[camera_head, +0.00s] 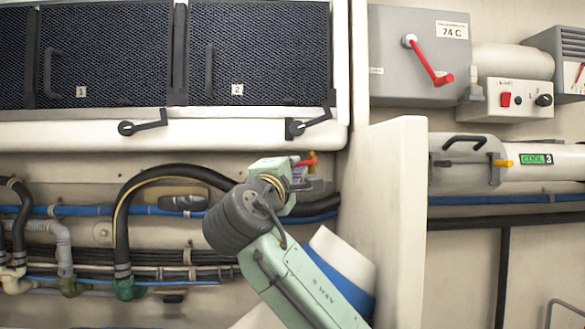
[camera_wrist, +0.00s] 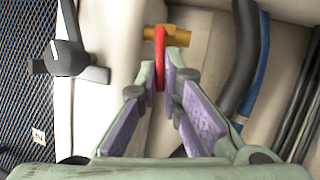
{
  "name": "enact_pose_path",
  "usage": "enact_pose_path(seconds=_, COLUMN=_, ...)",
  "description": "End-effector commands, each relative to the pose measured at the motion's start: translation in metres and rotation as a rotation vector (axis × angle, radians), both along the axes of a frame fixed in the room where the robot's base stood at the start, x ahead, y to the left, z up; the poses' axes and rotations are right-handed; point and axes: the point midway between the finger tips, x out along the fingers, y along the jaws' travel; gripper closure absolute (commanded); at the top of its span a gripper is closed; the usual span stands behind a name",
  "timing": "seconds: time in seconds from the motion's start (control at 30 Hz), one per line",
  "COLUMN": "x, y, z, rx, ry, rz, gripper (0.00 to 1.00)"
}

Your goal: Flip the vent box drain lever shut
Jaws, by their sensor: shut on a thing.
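The red drain lever (camera_wrist: 160,48) sits on a brass valve (camera_wrist: 180,37) on the pale wall, and its handle lies between my fingertips in the wrist view. My gripper (camera_wrist: 163,82) has purple-padded fingers and is shut on the red lever. In the head view, my gripper (camera_head: 288,178) is just below the vent box's right end, and a bit of the red lever (camera_head: 306,162) shows past it. Most of the valve is hidden there by my gripper.
Above are vent grilles (camera_head: 105,52) with black latches (camera_head: 142,123). A pale partition (camera_head: 385,200) stands close on the right. A black hose (camera_head: 160,172) and blue pipe (camera_head: 90,209) run along the wall. A grey box with a red lever (camera_head: 428,62) is upper right.

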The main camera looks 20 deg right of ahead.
Motion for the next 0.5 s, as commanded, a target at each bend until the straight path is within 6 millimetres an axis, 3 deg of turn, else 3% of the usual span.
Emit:
enact_pose_path(seconds=0.23, x=0.0002, y=0.0011, z=0.0010, rx=0.013, ry=-0.005, rz=0.002, gripper=1.00)
enact_pose_path(seconds=0.5, x=0.0008, y=0.0027, z=0.0087, rx=0.165, ry=-0.048, rz=0.003, gripper=1.00)
